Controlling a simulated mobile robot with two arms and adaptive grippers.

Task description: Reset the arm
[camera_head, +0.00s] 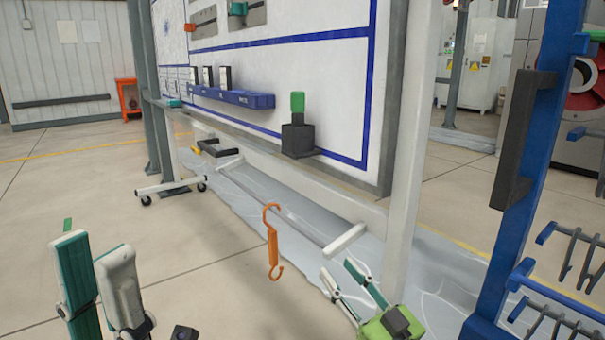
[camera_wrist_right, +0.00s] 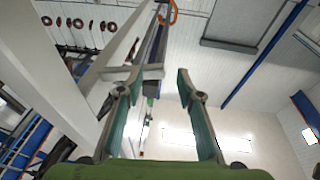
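My left gripper (camera_head: 92,249) is at the lower left of the head view, with its two fingers pointing up and apart, and nothing between them. My right gripper (camera_head: 338,270) is at the bottom, right of centre. It also shows in the right wrist view (camera_wrist_right: 156,75), where its teal-padded fingers stand wide apart and empty. An orange hook (camera_head: 272,243) hangs at the middle of the head view, left of and apart from my right gripper. Part of an orange hook (camera_wrist_right: 173,14) also shows at the top of the right wrist view.
A white board (camera_head: 300,85) with a blue shelf (camera_head: 235,97) stands behind. A black block with a green top (camera_head: 298,130) sits on its ledge. A blue rack (camera_head: 535,150) with dark hooks stands at the right, near my right arm. The left floor is clear.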

